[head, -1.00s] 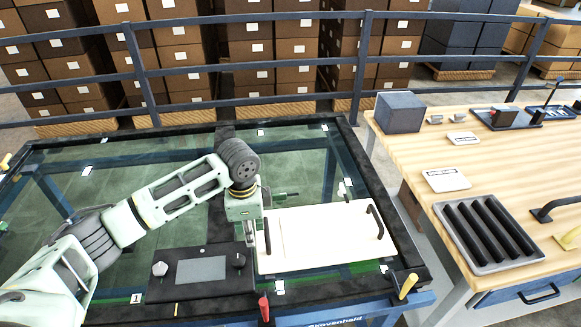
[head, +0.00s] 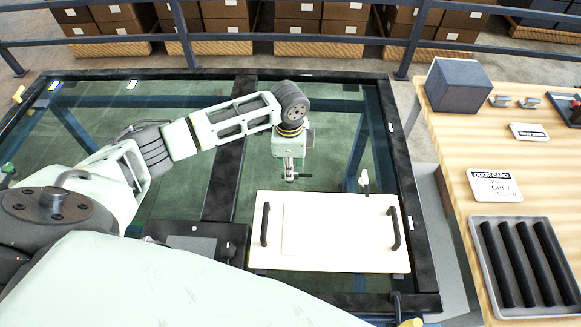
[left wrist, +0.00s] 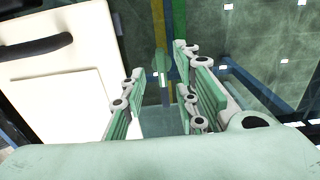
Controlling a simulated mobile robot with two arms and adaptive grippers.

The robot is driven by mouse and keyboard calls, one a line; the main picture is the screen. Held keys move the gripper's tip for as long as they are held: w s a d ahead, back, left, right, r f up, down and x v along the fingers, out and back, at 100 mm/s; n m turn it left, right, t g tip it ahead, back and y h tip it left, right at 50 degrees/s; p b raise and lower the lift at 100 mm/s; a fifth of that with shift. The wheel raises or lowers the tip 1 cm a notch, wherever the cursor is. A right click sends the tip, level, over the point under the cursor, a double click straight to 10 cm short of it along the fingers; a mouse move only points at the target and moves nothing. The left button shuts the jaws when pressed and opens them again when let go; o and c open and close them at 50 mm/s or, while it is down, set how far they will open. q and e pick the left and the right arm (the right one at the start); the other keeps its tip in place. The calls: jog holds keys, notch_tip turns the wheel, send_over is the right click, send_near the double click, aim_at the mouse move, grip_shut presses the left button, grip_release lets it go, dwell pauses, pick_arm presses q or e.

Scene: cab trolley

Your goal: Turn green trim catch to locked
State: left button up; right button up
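A cream door panel (head: 340,250) with two black handles lies on the dark-framed glass table. My left gripper (head: 290,176) points down just beyond the panel's far edge. In the left wrist view its two green-padded fingers (left wrist: 158,68) stand apart with a gap between them. A small green upright piece, seemingly the trim catch (left wrist: 161,58), shows beyond and between the fingertips; I cannot tell whether it touches them. In the head view a dark lever-like piece (head: 304,176) sticks out right of the fingertips. A white catch (head: 364,180) stands farther right. My right gripper is not in view.
The panel also shows in the left wrist view (left wrist: 60,90). A dark device plate (head: 190,245) lies left of it, partly hidden by my arm. A wooden bench at right holds a ribbed tray (head: 478,232), a door card (head: 494,186) and a dark box (head: 457,85).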

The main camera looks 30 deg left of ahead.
pick_arm(q)
jog(key=shift+f, duration=0.7)
jog(key=shift+w+f, duration=0.15)
jog(key=shift+f, duration=0.4)
grip_shut()
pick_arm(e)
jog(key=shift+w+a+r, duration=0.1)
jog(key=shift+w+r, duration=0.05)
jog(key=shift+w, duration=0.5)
